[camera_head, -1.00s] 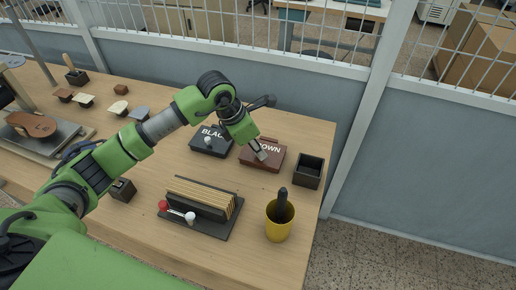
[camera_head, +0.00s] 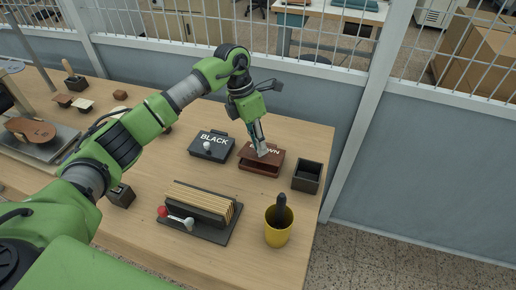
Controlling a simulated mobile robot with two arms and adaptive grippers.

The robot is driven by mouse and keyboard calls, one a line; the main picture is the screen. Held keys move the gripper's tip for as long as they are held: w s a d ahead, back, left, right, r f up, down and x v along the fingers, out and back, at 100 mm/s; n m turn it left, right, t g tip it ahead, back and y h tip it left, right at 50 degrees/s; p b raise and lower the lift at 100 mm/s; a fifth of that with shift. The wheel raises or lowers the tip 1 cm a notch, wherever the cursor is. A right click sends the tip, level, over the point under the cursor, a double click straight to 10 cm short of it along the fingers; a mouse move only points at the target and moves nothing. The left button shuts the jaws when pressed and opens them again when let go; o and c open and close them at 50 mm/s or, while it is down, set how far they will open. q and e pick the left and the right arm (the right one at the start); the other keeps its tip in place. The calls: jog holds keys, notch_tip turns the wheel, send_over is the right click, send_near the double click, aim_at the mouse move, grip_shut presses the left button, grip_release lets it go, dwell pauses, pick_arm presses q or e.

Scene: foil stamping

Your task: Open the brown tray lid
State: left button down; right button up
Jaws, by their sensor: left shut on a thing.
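The brown tray (camera_head: 259,170) sits toward the back right of the wooden table. Its brown lid (camera_head: 275,160), with partly covered white lettering, stands slightly raised and tilted, with a gap along its front edge. My left gripper (camera_head: 262,152) reaches down from above and is shut at the front middle of the lid. The gripper hides the lid's knob and part of the lettering. My right gripper is not in view.
A shut black tray (camera_head: 210,147) with a white knob stands just left. An open dark box (camera_head: 307,177) stands close on the right. In front are a rack of tan sheets (camera_head: 204,203) and a yellow cup (camera_head: 278,228) holding a dark handle.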

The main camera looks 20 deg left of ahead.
pick_arm(q)
jog(key=shift+w+r+g+b, duration=0.4)
jog(key=shift+w+g+b, duration=0.15)
jog(key=shift+g, duration=0.15)
jog(key=shift+w+r+g+b, duration=0.5)
jog(key=shift+g+b, duration=0.4)
jog(key=shift+b, duration=0.25)
jog(key=shift+w, duration=0.15)
